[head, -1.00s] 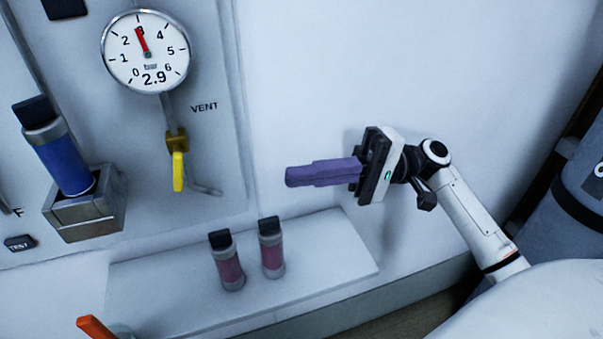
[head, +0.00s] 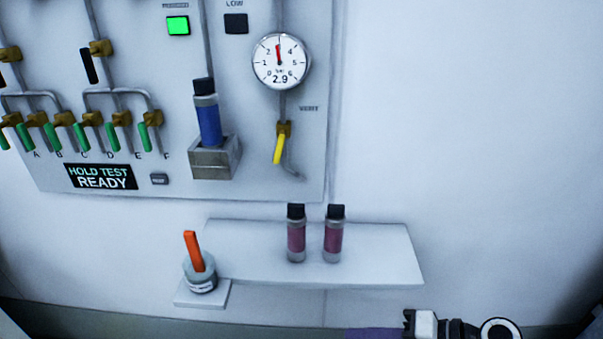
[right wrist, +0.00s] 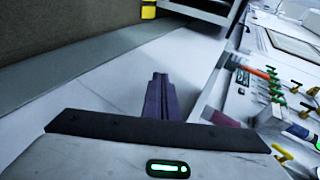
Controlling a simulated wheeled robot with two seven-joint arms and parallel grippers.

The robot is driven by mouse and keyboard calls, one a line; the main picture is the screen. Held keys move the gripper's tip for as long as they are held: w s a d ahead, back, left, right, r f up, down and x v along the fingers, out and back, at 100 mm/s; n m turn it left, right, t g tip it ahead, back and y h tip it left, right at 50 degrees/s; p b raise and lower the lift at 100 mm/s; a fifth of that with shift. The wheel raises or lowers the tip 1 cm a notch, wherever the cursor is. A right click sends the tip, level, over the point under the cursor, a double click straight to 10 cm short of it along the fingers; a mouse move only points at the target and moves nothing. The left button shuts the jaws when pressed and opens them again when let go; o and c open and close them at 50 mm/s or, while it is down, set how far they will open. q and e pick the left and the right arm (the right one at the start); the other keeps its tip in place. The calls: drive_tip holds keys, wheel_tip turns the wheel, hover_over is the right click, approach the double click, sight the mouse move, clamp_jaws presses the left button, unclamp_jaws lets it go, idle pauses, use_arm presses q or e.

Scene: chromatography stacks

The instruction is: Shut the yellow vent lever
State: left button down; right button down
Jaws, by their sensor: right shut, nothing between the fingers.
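The yellow vent lever (head: 279,149) hangs from a brass valve (head: 284,129) on the pipe below the round gauge, beside the VENT label. It points downward, its lower end slightly to the left. The gauge (head: 281,62) reads 2.9. My right gripper (head: 368,334) is at the bottom edge of the head view, mostly cut off, well below and to the right of the lever and apart from it. In the right wrist view its purple fingers (right wrist: 157,98) are together with nothing between them. My left gripper is not in view.
Two pinkish cartridges (head: 296,235) (head: 333,236) stand on a white shelf (head: 385,255) below the panel. An orange-handled item (head: 194,252) stands left of them. A blue cartridge (head: 209,122) sits in a metal holder (head: 214,160) left of the lever. The wall at right is clear.

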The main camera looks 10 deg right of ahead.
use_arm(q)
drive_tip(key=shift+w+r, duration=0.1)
use_arm(e)
drive_tip(key=s+a+f+n+t+h, duration=0.1)
drive_tip(key=s+a+f+n+h, duration=0.3)
drive_tip(key=s+f+n+h, duration=0.3)
drive_tip(key=shift+s+a+f+t, duration=0.15)
drive_tip(key=shift+s+f+t, duration=0.25)
drive_tip(key=shift+s+f, duration=1.7)
drive_tip(key=shift+w+f, duration=0.2)
drive_tip(key=shift+f, duration=0.15)
